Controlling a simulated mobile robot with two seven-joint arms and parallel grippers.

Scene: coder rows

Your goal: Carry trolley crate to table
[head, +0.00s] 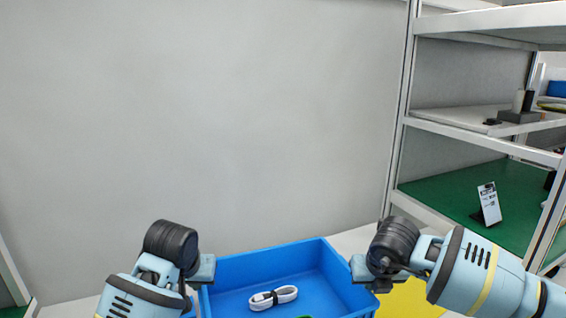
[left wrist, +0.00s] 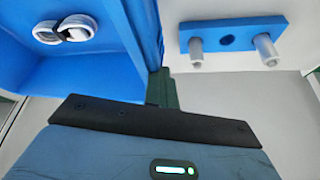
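The blue crate (head: 265,266) is at the bottom centre of the head view, its near part cut off by the frame. A white coiled cable (head: 273,297) lies in it, and a bit of something green shows at the lower edge. My left gripper (head: 203,272) is at the crate's left wall and my right gripper (head: 362,270) at its right wall; both appear shut on the rim. In the left wrist view the crate (left wrist: 85,78) wall runs down to the left gripper (left wrist: 160,92). The trolley and table cannot be made out for certain.
A shelf rack (head: 402,120) stands at the right, with a green-topped shelf (head: 445,196) holding a small sign (head: 488,203). A yellow surface (head: 408,300) shows beside the crate. A blue plate with pegs (left wrist: 228,40) shows in the left wrist view. A plain wall (head: 200,120) is ahead.

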